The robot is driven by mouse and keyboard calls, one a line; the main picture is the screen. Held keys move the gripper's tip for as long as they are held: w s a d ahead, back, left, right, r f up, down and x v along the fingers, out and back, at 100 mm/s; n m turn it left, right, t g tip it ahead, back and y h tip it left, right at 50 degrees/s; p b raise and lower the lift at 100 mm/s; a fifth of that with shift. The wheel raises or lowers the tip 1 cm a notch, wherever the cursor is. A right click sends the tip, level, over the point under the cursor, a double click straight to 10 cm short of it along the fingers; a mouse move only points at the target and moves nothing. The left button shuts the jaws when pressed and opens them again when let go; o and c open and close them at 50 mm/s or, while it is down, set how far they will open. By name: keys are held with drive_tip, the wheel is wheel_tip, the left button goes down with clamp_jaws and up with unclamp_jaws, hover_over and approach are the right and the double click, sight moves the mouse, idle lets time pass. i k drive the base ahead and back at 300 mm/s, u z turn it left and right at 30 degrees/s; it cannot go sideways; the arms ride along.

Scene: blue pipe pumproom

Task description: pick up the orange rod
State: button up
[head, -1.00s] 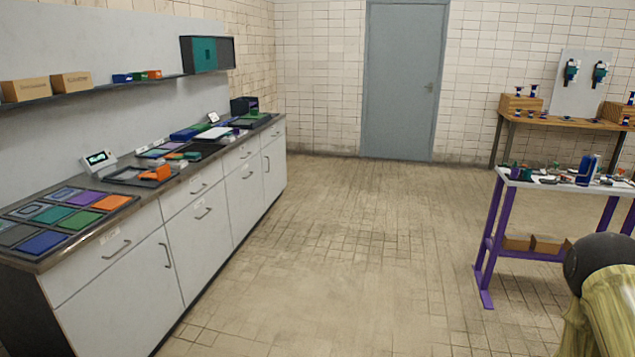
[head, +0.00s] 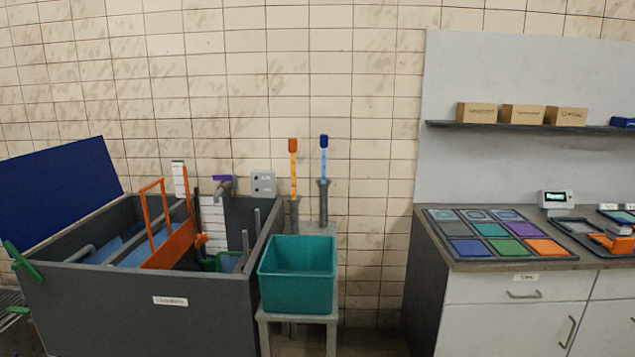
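The orange rod (head: 293,170) stands upright in a grey holder (head: 294,211) at the middle of the head view. It has a darker orange cap on top, and its lower end is hidden in the holder. A similar blue rod (head: 324,160) stands upright just to its right in another grey holder. My gripper is not in view.
A teal bin (head: 297,275) sits on a small grey stand (head: 333,323) in front of the rods. A dark grey tank (head: 170,320) with an orange frame (head: 170,240) is at left. A counter (head: 515,290) with coloured tiles is at right.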

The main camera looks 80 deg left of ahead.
sight(292, 144)
drive_tip(key=u, duration=1.8)
